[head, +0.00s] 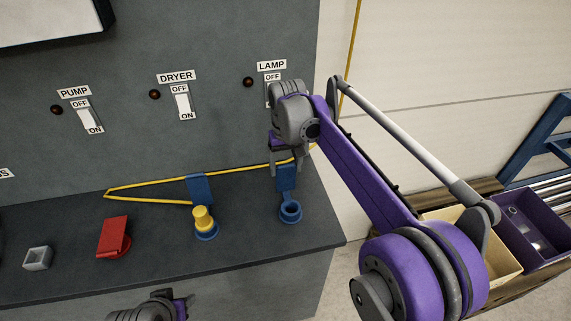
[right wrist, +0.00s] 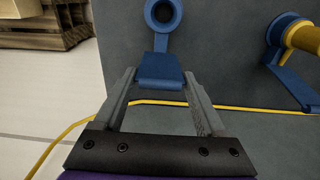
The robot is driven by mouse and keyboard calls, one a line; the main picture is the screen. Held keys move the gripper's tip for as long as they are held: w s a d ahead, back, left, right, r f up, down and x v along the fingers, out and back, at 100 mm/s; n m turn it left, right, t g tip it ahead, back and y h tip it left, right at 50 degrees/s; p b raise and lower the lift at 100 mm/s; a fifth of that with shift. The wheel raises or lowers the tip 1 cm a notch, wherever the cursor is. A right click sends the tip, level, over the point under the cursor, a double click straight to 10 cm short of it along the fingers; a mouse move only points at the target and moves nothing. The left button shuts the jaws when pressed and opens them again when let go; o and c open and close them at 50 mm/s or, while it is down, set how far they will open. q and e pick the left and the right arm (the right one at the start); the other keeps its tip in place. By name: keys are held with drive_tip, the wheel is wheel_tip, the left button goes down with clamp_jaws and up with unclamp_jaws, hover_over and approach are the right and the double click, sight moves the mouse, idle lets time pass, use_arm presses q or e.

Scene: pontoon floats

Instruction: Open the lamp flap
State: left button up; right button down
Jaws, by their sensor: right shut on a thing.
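The lamp flap (head: 287,178) is a blue plate under the LAMP switch. It stands raised behind a blue ring-shaped socket (head: 290,211), whose opening is uncovered. My right gripper (head: 287,166) reaches down from above and is shut on the flap. In the right wrist view, the flap (right wrist: 160,72) sits between the tips of my right gripper (right wrist: 160,78), with the socket ring (right wrist: 163,14) just beyond it. My left gripper shows only as a grey and purple part (head: 152,308) at the bottom edge; its fingers are hidden.
A yellow plug (head: 203,218) sits in a blue socket with a raised flap (head: 200,188). A red flap (head: 113,237) and a small grey square (head: 38,258) are farther left. A yellow cable (head: 150,181) lies behind. A cream bin (head: 487,258) and purple bin (head: 551,253) stand right.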

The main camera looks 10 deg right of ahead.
unclamp_jaws()
wheel_tip(320, 180, up, 11)
drive_tip(key=p, duration=0.1)
drive_tip(key=shift+s, duration=0.35)
drive_tip(key=shift+f, duration=0.15)
drive_tip(key=s+d+f+t, duration=0.2)
drive_tip(key=s+d+f, duration=0.1)
drive_tip(key=s+f, duration=0.6)
drive_tip(key=s+d+f+t, duration=0.3)
drive_tip(key=s+f, duration=0.6)
drive_tip(key=s, duration=0.8)
